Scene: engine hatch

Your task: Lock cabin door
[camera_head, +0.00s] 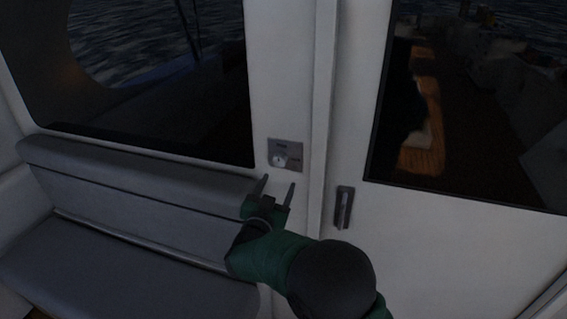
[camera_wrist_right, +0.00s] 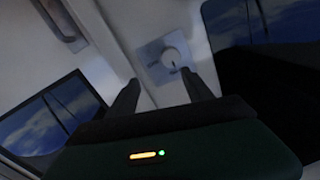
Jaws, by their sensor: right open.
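The lock (camera_head: 286,155) is a small grey metal plate with a pale round knob (camera_head: 279,160), set in the white wall left of the door edge. In the right wrist view the knob (camera_wrist_right: 172,57) sits on its plate beyond the fingertips. The white cabin door (camera_head: 440,225) carries a dark recessed handle (camera_head: 344,208). My right gripper (camera_head: 276,186) is open and empty just below the lock plate, its two fingers pointing up toward it. In the right wrist view the fingers (camera_wrist_right: 163,90) stand apart, with the knob above the gap. My left gripper is not in view.
A grey padded bench (camera_head: 120,195) runs along the wall at left, beneath a dark window (camera_head: 160,80). The door's window (camera_head: 480,110) shows a dim deck outside. The wall around the lock is clear. The handle also shows in the right wrist view (camera_wrist_right: 62,22).

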